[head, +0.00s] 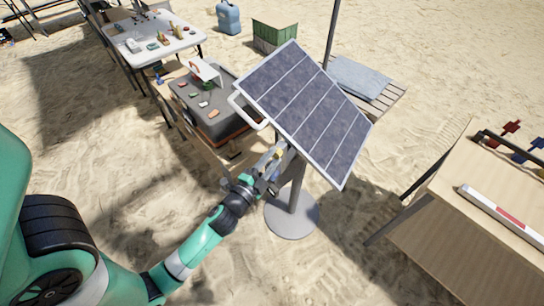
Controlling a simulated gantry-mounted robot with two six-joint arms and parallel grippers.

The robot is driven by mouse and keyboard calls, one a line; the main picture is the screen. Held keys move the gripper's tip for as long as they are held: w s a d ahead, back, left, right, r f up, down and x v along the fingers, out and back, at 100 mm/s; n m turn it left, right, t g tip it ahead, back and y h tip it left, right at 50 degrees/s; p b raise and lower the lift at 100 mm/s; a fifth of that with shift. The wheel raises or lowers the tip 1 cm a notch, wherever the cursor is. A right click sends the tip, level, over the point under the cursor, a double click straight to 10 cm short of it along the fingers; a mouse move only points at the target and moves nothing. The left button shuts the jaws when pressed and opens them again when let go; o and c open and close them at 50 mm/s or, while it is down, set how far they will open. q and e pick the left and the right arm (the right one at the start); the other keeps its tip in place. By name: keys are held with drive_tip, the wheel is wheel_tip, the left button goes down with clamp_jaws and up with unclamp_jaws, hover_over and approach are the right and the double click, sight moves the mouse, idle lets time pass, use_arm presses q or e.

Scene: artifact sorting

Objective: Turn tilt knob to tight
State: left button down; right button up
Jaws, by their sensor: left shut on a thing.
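A solar panel (308,108) stands tilted on a grey pole (298,186) with a round base (292,216). A white handle (240,110) sticks out from its left edge. My left gripper (277,158) reaches in from the lower left to the mount just under the panel, beside the pole. It is shut on the tilt knob there. The knob is mostly hidden by the fingers and the panel edge, so its setting and any marks cannot be read. My right gripper is not in view.
A grey-topped case (232,124) with small pieces sits on a wooden table left of the panel. A white table (130,48), green crate (275,36) and blue jug (228,18) are behind. A wooden table (480,215) stands at right. Sand in front of the base is clear.

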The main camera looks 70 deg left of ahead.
use_arm(q)
drive_tip(key=shift+m, duration=1.1)
